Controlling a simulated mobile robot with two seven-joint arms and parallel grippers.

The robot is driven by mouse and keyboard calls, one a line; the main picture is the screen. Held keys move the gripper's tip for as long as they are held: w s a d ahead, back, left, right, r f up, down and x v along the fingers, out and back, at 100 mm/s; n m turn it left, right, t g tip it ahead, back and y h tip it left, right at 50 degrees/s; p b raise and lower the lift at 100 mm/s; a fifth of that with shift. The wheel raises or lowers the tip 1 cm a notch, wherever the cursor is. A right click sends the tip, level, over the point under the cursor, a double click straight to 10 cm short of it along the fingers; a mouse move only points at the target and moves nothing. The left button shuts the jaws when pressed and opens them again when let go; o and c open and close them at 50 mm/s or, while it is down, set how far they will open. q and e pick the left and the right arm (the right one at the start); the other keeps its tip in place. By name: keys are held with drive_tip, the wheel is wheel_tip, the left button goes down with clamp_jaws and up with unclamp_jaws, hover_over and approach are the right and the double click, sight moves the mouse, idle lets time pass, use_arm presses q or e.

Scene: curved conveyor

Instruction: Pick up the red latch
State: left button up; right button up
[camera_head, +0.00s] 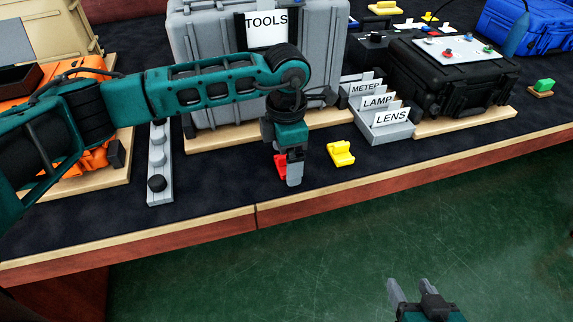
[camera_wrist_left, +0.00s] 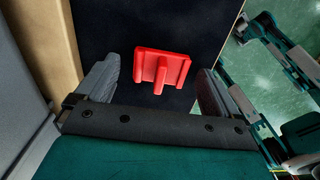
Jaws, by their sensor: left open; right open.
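The red latch (camera_head: 281,167) lies on the dark table top in front of the grey tools case, partly hidden by my left gripper. My left gripper (camera_head: 290,175) points down over it. In the left wrist view the whole red latch (camera_wrist_left: 161,69) shows between the two grey fingers of the open left gripper (camera_wrist_left: 160,90), with gaps on both sides and no visible contact. My right gripper (camera_head: 412,290) is open and empty, over the green floor away from the table's front edge.
A yellow latch (camera_head: 341,153) lies just right of the red one. The grey tools case (camera_head: 210,45) stands behind on a wooden board. A grey card holder (camera_head: 392,129) stands to the right. A grey strip with knobs (camera_head: 160,150) lies left. The table's front edge (camera_head: 350,188) is near.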

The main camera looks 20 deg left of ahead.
use_arm(q)
drive_tip(key=shift+f, duration=0.1)
drive_tip(key=shift+c, duration=0.3)
drive_tip(key=c, duration=1.1)
use_arm(e)
drive_tip(key=shift+d, duration=0.1)
use_arm(q)
drive_tip(key=shift+r+p, duration=2.65)
drive_tip(key=shift+r, duration=9.15)
use_arm(e)
drive_tip(key=shift+r, duration=2.6)
use_arm(q)
drive_tip(key=shift+a, duration=0.1)
